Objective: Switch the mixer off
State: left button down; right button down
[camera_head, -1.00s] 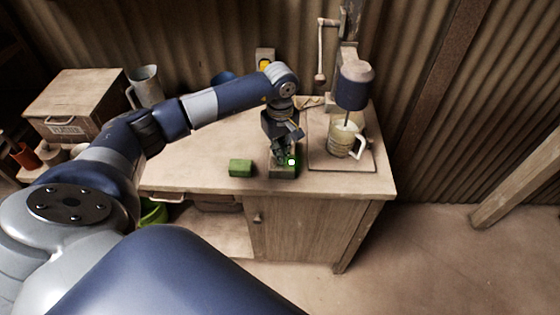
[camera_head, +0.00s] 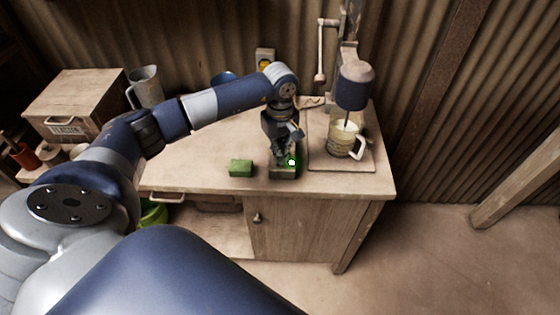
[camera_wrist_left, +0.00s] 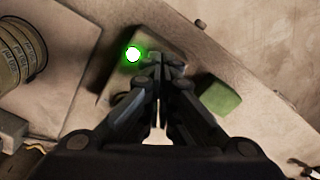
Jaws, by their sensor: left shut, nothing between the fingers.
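The mixer (camera_head: 354,88), with a dark blue head and a thin shaft, stands at the right of the workbench. Its shaft reaches into a jug (camera_head: 343,143) with a handle. The lamp also glows in the left wrist view (camera_wrist_left: 132,54), left of the fingertips. My left gripper (camera_head: 281,161) is shut and empty, pointing down at the box. Its fingertips hide part of the box; I cannot tell whether they touch it. My right gripper is not in view.
A green block (camera_head: 240,168) lies left of the switch box. A wooden crate (camera_head: 75,100) and a grey pitcher (camera_head: 147,86) stand at the back left. The bench top (camera_head: 205,165) is clear at the front left.

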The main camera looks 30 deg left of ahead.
pick_arm(q)
jog(key=shift+s+f+b, duration=0.1)
jog(key=shift+f+b, duration=1.05)
jog(key=shift+f, duration=0.05)
dwell(0.5)
jog(key=shift+r+p, duration=0.55)
jog(key=shift+r, duration=0.35)
jog(key=shift+r+p, duration=1.2)
jog(key=shift+r, duration=1.4)
